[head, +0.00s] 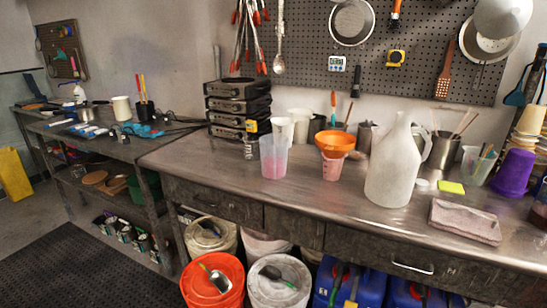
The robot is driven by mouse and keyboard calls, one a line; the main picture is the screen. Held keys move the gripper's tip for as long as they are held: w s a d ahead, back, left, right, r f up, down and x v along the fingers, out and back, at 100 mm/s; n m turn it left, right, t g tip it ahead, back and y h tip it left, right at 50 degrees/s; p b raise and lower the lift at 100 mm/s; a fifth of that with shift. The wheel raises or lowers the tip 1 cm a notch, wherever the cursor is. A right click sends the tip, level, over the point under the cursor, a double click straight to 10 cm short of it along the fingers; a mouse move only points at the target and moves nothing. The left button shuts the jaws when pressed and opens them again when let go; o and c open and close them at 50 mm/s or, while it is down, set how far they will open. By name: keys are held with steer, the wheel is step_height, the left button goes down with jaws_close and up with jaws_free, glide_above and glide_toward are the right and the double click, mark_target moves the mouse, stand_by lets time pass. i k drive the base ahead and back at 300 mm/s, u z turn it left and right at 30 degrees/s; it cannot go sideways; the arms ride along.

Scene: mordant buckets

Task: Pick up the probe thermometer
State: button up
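I cannot pick out a probe thermometer with certainty. A small pale device with a screen (336,63) hangs on the pegboard; I cannot tell if it is a timer or a thermometer. Thin sticks or tools stand in a clear beaker (478,166) and in a metal pitcher (442,150) at the right of the bench, too small to identify. My gripper is not in view.
Buckets, including an orange one (228,268), stand below. A black mat (80,275) covers the left floor.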

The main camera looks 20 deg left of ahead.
mark_target(251, 128)
steer(key=k, duration=0.5)
steer(key=u, duration=0.7)
steer(key=i, duration=0.35)
steer(key=u, duration=1)
steer(key=i, duration=1.4)
steer(key=z, duration=0.4)
steer(key=i, duration=0.75)
steer(key=z, duration=0.5)
